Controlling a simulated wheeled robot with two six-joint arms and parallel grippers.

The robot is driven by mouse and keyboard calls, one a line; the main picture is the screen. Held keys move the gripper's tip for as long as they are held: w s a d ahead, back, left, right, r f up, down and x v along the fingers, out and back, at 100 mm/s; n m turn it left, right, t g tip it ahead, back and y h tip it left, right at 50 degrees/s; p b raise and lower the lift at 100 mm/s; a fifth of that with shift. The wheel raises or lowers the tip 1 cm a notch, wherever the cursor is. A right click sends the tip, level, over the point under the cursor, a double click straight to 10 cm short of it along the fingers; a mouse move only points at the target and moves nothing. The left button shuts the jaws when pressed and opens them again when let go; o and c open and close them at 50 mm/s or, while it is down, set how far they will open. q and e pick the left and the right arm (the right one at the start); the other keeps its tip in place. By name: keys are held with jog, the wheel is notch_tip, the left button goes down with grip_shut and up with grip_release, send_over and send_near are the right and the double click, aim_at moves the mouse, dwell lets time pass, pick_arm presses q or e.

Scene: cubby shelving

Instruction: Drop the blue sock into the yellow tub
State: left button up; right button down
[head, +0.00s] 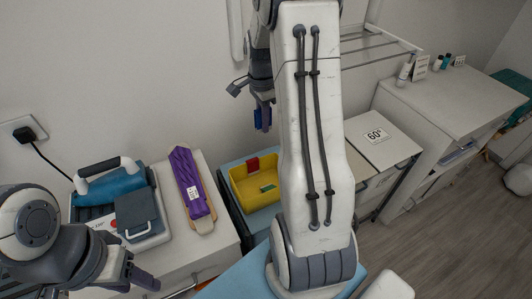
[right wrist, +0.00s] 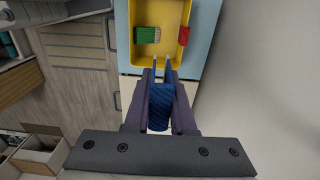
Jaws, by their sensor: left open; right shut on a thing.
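The blue sock (right wrist: 160,110) hangs between the fingers of my right gripper (right wrist: 160,95), which is shut on it. In the head view my right gripper (head: 262,103) holds the sock (head: 263,119) in the air above the yellow tub. The yellow tub (head: 246,191) sits on a light blue surface, partly hidden by my right arm. It also shows in the right wrist view (right wrist: 123,40), just beyond the sock and apart from it. A red item and a green item lie in the tub. My left gripper (head: 138,283) is open and low at the left.
A box marked 60 (head: 382,140) and a white cabinet (head: 455,96) stand to the right. The wall is close behind the tub.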

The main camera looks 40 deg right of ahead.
notch_tip(320, 180, down, 18)
jog(key=b, duration=0.6)
jog(key=shift+s, duration=0.3)
jog(key=c, duration=0.7)
grip_release()
jog(key=shift+r, duration=0.1)
notch_tip(320, 180, up, 10)
jog(key=shift+w+r+b, duration=0.1)
jog(key=shift+r+b, duration=0.1)
jog(key=shift+b, duration=0.3)
